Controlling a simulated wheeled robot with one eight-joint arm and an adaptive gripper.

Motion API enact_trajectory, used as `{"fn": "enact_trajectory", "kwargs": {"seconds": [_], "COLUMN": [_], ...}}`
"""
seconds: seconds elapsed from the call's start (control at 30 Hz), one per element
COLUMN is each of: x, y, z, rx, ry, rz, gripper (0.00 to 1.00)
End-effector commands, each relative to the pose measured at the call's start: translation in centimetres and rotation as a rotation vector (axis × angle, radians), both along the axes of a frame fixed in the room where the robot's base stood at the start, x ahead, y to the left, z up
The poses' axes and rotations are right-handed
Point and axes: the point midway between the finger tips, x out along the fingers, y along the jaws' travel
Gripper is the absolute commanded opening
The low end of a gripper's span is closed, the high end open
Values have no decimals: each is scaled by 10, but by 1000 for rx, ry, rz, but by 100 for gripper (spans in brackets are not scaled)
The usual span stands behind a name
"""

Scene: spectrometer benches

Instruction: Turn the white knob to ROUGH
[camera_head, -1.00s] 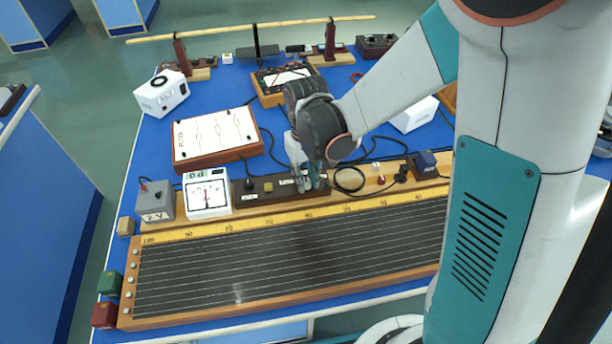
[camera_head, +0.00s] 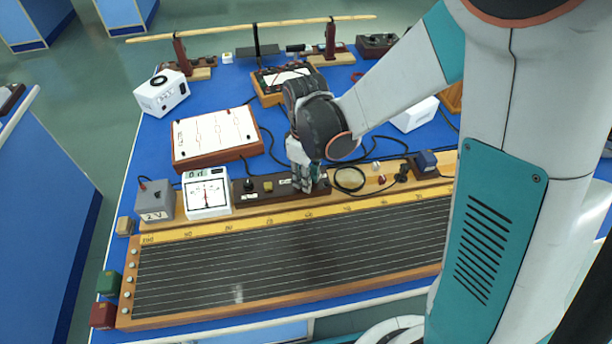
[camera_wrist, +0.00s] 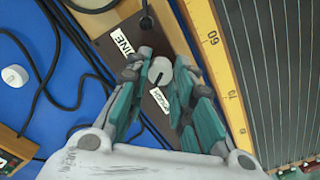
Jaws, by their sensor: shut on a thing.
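The white knob (camera_wrist: 160,71) sits on a dark brown box (camera_wrist: 115,60) between two white labels in the wrist view. One label reads FINE (camera_wrist: 122,39); the other, partly covered, seems to read ROUGH (camera_wrist: 159,100). A short dark line on the knob's top slants toward the lower left, roughly to the ROUGH label's side. My gripper (camera_wrist: 161,72) is shut on the knob, with a finger on either side. In the head view my gripper (camera_head: 305,187) hides the knob at the right end of the brown box (camera_head: 262,198).
A wooden board with a yellow scale (camera_head: 265,222) lies in front of the box. A meter (camera_head: 207,193) and a grey supply box (camera_head: 155,200) stand left. Black cables (camera_head: 350,181) lie right. A framed white sheet (camera_head: 216,136) lies behind.

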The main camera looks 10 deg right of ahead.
Motion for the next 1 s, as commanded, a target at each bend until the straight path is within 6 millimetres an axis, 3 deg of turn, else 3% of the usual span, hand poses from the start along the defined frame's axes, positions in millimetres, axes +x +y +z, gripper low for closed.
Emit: {"fn": "enact_trajectory", "kwargs": {"seconds": [0.5, 1.0], "x": [1, 1], "y": [1, 1], "z": [0, 0], "rx": [0, 1], "ry": [-1, -2], "rz": [366, 450], "gripper": [0, 0]}}
